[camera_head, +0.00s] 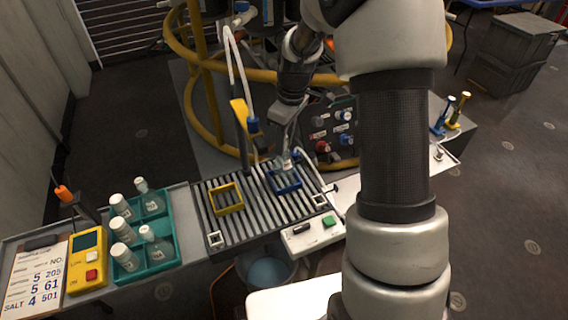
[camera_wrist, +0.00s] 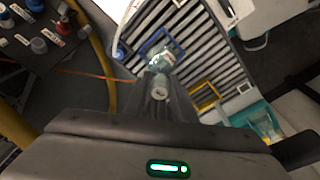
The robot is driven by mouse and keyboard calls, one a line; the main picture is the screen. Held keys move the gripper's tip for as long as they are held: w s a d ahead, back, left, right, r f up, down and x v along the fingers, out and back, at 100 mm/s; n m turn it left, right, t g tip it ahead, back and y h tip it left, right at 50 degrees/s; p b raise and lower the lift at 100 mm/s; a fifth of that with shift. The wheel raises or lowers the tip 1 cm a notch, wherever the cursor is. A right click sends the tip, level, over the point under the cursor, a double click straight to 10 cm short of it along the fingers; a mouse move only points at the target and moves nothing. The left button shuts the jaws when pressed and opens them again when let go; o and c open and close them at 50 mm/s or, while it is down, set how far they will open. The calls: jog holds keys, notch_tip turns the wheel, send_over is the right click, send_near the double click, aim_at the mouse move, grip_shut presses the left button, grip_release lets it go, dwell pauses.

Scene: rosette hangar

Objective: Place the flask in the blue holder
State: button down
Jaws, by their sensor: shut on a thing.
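A small clear flask (camera_head: 285,161) is held at the tips of my gripper (camera_head: 291,142), directly over or in the blue holder (camera_head: 287,187), a square frame on the slatted rack. In the wrist view the flask (camera_wrist: 162,58) sits beyond the fingertips of my gripper (camera_wrist: 158,88), whose narrow jaws are shut on its neck. The blue holder (camera_wrist: 148,43) shows behind and beside the flask there. I cannot tell whether the flask's base rests inside the frame or is just above it.
A yellow frame (camera_head: 228,198) lies on the rack left of the blue one. A teal tray (camera_head: 160,266) of capped bottles stands further left. A yellow tap stand (camera_head: 243,113) with a hose rises behind the rack. A button box (camera_head: 311,235) is at its front.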

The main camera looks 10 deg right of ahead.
aim_at(284, 157)
notch_tip(284, 157, down, 6)
jog(key=shift+r+b, duration=0.1)
jog(key=shift+b, duration=0.6)
jog(key=c, duration=1.5)
grip_release()
